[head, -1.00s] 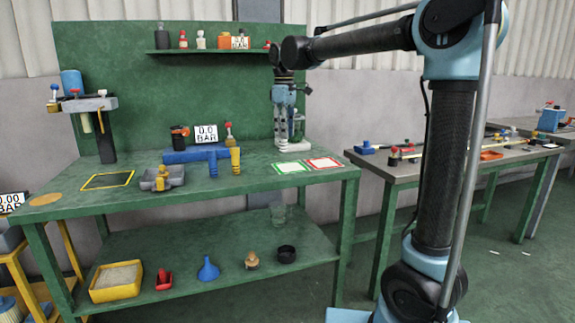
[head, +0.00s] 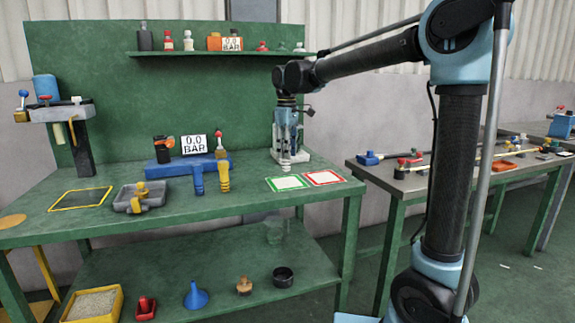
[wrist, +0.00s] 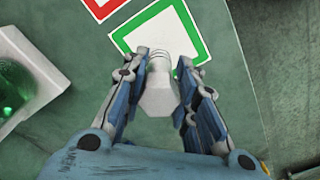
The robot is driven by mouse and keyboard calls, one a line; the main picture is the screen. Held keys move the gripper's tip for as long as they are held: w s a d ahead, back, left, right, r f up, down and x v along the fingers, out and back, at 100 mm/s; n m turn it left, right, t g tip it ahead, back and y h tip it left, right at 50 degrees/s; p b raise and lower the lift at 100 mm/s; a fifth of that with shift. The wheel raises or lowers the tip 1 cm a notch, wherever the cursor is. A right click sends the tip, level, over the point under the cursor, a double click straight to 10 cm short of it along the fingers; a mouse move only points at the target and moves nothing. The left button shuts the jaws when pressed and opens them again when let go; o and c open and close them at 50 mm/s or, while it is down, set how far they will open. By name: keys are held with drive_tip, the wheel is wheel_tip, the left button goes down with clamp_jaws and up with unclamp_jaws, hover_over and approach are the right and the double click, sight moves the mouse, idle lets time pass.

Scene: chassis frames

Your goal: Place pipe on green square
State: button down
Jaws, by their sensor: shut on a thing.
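My gripper (head: 287,150) hangs over the workbench near its back right. In the wrist view its two blue fingers (wrist: 161,85) are shut on a pale grey-white pipe (wrist: 160,98). The pipe's far end overlaps the green square in that view. The pipe's lower end shows small under the gripper in the head view (head: 286,166). The green square (head: 270,185) is a green outline with a white middle, flat on the bench; it also shows in the wrist view (wrist: 206,22). I cannot tell how high the pipe is above the bench.
A red-outlined square (head: 323,177) lies right of the green one. A white stand (wrist: 28,62) with a green glassy object (wrist: 14,88) is at the left in the wrist view. A blue block (head: 180,166), a grey tray (head: 122,203) and a yellow-outlined square (head: 107,203) lie further left.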

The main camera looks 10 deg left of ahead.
sight(287, 170)
drive_tip(key=shift+s+f, duration=0.1)
drive_tip(key=shift+f, duration=2.05)
drive_tip(key=shift+f, duration=0.1)
drive_tip(key=c, duration=1.3)
unclamp_jaws()
